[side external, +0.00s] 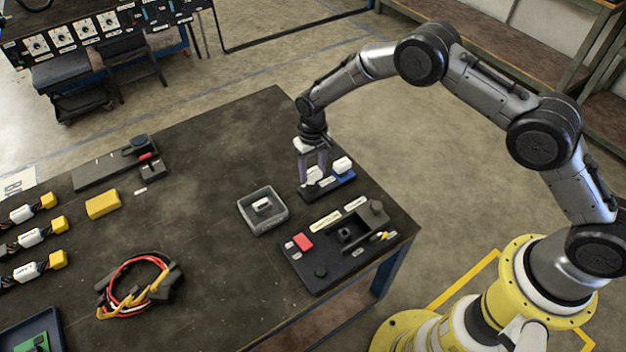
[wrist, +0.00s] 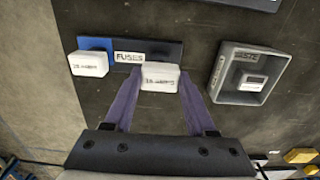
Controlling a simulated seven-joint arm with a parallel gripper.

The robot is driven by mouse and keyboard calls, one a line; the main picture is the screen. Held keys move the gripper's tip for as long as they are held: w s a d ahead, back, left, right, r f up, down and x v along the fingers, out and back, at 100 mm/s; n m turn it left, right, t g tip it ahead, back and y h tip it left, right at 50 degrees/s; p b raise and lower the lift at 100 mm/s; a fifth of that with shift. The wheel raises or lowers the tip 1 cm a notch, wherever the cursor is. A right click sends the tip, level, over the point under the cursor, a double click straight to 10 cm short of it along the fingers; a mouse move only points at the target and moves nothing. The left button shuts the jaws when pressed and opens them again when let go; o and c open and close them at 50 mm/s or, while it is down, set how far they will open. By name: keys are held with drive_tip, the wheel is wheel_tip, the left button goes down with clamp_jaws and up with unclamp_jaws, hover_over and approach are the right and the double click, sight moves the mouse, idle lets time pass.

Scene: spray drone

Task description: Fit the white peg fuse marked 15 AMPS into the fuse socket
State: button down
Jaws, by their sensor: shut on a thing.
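The white peg fuse (wrist: 160,79) sits between my two fingers in the wrist view; its blurred marking looks like 15 AMPS. My gripper (side external: 313,182) is shut on this fuse, at the dark end of the fuse rack (side external: 343,184). The fuse's pegs are hidden, so I cannot tell whether it is still seated in the rack. A dark block with a recess (side external: 349,237), which looks like the fuse socket, stands on the black panel (side external: 318,274) in the side view. The socket does not show in the wrist view.
A second white fuse (wrist: 89,64) sits on the rack's blue end. A grey tray (side external: 246,219) holding a small pale item stands left of the rack. The table's middle is clear.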

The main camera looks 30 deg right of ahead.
sight(311, 171)
drive_tip(key=shift+r, duration=1.75)
drive_tip(key=shift+w, duration=0.15)
drive_tip(key=s+a+r, duration=0.1)
drive_tip(key=s+r, duration=0.2)
drive_tip(key=s, duration=1.4)
drive_tip(key=shift+s+a, duration=0.2)
drive_tip(key=shift+a, duration=0.2)
drive_tip(key=shift+f, duration=2.8)
